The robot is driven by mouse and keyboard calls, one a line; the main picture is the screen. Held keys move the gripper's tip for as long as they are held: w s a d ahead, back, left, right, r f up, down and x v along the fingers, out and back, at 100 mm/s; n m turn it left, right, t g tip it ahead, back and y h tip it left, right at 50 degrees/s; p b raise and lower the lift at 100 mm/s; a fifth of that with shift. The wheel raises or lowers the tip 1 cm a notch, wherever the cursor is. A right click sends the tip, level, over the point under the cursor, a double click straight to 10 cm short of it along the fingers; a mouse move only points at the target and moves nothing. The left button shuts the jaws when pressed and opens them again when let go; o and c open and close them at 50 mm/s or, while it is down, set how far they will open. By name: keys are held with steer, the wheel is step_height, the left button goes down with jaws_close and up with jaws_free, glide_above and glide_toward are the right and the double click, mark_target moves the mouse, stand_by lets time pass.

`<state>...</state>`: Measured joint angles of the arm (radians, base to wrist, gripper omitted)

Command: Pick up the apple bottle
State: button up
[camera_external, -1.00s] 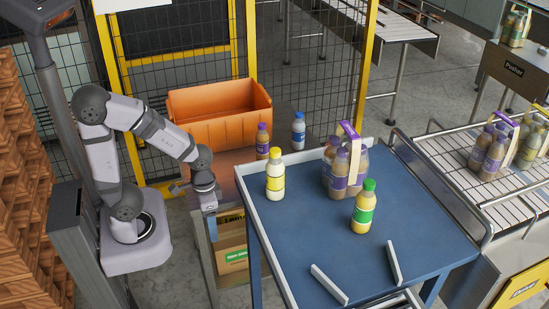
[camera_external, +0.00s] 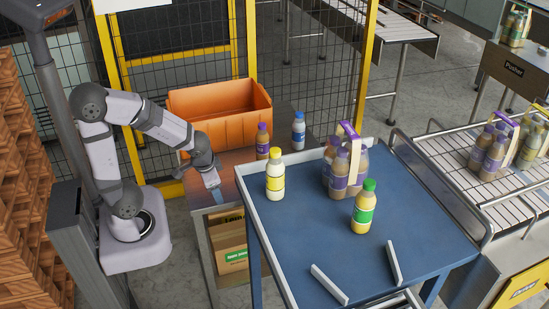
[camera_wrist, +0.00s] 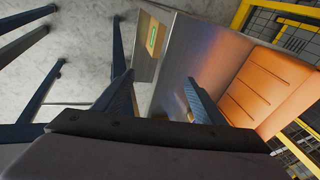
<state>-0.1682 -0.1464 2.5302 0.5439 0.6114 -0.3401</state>
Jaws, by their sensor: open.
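No label can be read, so I cannot tell for sure which bottle is apple. A bottle with a green cap and green label (camera_external: 363,208) stands upright on the blue table. A pale bottle with a yellow cap (camera_external: 275,176) stands upright near that table's left edge. A purple-capped bottle (camera_external: 262,142) and a blue-capped white bottle (camera_external: 299,131) stand on the brown side table. My gripper (camera_external: 214,188) is over that table's front left part, apart from every bottle. In the wrist view my gripper (camera_wrist: 160,90) is open, with nothing seen between its fingers.
An orange bin (camera_external: 220,117) stands at the back of the side table (camera_external: 232,190). The blue table (camera_external: 310,235) has a raised pale rim, a purple-handled bottle pack (camera_external: 347,172) and two white guides. A cardboard box (camera_external: 231,258) is below the side table.

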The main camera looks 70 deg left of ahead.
steer(key=w+a+r+t+y+p, duration=0.1)
steer(key=w+a+r+y, duration=0.15)
steer(key=a+r, duration=0.3)
steer(key=w+d+r+n+t+p, duration=0.2)
steer(key=w+r+t+p, duration=0.1)
steer(key=w+r, duration=0.3)
steer(key=w+d+r+n+t+p, duration=0.1)
steer(key=w+r+n+t+p, duration=0.2)
steer(key=r, duration=0.5)
steer(key=w+d+r+m+t+h+b, duration=0.1)
steer(key=w+d+r+t+h+b, duration=0.2)
steer(key=d, duration=0.8)
steer(key=w+d+r+m+t+h+b, duration=0.15)
steer(key=w+d+h+b, duration=0.3)
steer(key=d, duration=0.55)
steer(key=w+d+r+m+t+h+b, duration=0.1)
steer(key=w+d+m+t+h+b, duration=0.3)
steer(key=d, duration=0.7)
steer(key=m+g+h+b, duration=0.1)
steer(key=m+b, duration=0.1)
steer(key=m, duration=0.2)
glide_toward(365, 206)
steer(key=w+a, duration=0.2)
steer(key=w, duration=0.3)
steer(key=shift+s+f, duration=0.25)
steer(key=shift+f, duration=0.2)
steer(key=shift+w, duration=0.1)
